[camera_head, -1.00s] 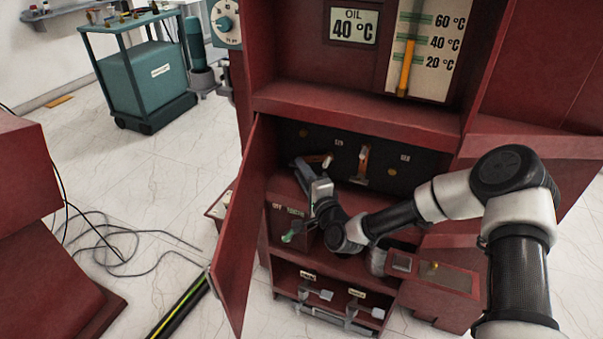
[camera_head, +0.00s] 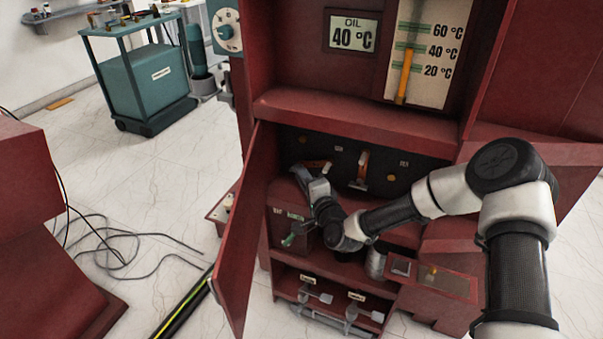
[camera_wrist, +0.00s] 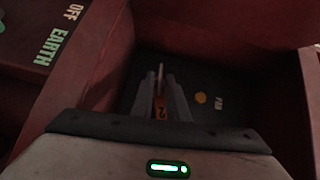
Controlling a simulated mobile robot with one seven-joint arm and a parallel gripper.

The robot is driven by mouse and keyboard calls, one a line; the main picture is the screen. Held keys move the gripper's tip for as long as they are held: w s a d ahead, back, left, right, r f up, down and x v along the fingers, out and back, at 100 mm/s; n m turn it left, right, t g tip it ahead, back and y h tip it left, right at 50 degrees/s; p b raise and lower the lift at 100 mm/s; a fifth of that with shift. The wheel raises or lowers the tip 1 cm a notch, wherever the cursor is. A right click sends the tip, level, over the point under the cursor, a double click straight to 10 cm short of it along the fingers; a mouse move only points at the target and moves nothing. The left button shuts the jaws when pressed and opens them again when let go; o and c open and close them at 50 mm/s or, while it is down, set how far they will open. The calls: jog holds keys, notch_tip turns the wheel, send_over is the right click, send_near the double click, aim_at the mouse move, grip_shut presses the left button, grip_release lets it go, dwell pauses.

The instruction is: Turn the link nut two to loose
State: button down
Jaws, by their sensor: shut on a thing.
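My gripper (camera_wrist: 161,95) reaches into the open red cabinet toward the black panel (camera_head: 430,175) at the back. In the wrist view its two grey fingers close on a thin upright metal piece (camera_wrist: 160,71), taken as link nut two. An orange part marked "2" (camera_wrist: 160,108) shows between the fingers below it. The fingers hide most of the nut, so its turn angle cannot be told. In the head view my gripper (camera_head: 302,172) is at the left part of the panel, beside an orange link (camera_head: 318,164). A second orange link (camera_head: 363,165) stands upright to its right.
The open cabinet door (camera_head: 243,235) stands left of my arm. A box with an earth switch handle (camera_head: 290,240) sits just below my gripper. A red shelf (camera_head: 360,117) overhangs the panel. Grey levers (camera_head: 318,295) lie in the lower compartment.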

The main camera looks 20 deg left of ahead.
jog(key=n+g+h+p, duration=0.1)
jog(key=p, duration=0.1)
jog(key=r+n+h+p, duration=0.1)
jog(key=p, duration=0.1)
jog(key=shift+a+r+n+g+h, duration=0.25)
jog(key=shift+r+n+g+h, duration=0.05)
jog(key=shift+g, duration=0.1)
jog(key=n+h+p, duration=0.1)
jog(key=p, duration=0.1)
jog(key=g+h+p, duration=0.1)
jog(key=p, duration=0.1)
jog(key=r+n+h+p, duration=0.1)
jog(key=p, duration=0.1)
jog(key=shift+a+n+h+p, duration=0.3)
jog(key=shift+a+p, duration=0.05)
jog(key=shift+a, duration=0.05)
jog(key=n+h+p, duration=0.1)
jog(key=h+p, duration=0.1)
jog(key=p, duration=0.3)
jog(key=shift+a+g, duration=0.15)
jog(key=shift+g, duration=0.25)
jog(key=shift+f+n+h+p, duration=0.2)
jog(key=shift+n+h+p, duration=0.15)
jog(key=shift+p, duration=0.6)
jog(key=shift+f+h, duration=0.15)
jog(key=shift+h, duration=0.1)
jog(key=c, duration=2)
grip_release()
jog(key=shift+w, duration=0.1)
